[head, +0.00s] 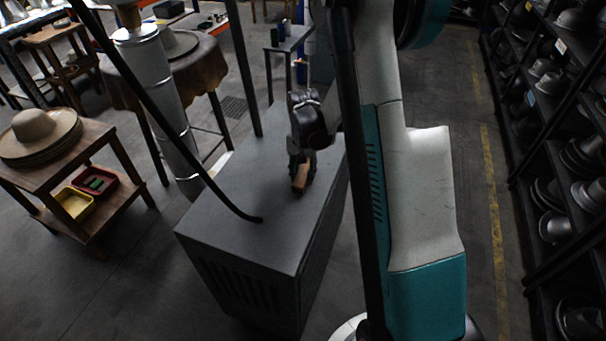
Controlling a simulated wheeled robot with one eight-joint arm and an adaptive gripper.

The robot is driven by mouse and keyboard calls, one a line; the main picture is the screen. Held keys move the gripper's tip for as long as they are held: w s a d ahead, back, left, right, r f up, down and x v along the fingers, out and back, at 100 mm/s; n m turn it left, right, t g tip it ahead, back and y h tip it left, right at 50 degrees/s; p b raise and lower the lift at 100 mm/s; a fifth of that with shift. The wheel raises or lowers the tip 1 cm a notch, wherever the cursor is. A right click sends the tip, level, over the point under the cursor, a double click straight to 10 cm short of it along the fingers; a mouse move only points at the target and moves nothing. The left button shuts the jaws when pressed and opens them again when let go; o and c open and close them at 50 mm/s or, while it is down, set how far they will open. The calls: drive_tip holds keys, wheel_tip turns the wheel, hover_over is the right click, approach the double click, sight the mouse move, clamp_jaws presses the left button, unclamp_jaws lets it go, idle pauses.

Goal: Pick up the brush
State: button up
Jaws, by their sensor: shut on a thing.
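The brush (300,181) is a small block with a brown wooden top, in the middle of the head view. It is at the top of the grey metal cabinet (240,185). My gripper (300,164) is dark and points down over it, with its fingers shut on the brush. I cannot tell whether the brush touches the cabinet top or is slightly above it. The fingers hide part of the brush.
A black curved rod (215,184) reaches the cabinet top left of the brush. A wooden side table (75,160) with hats stands left. Shelves of metal hat forms (553,82) line the right. Much of the cabinet top is clear.

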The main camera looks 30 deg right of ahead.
sight(303, 172)
wheel_tip(303, 172, up, 19)
drive_tip(key=p, duration=0.5)
drive_tip(key=shift+f, duration=0.1)
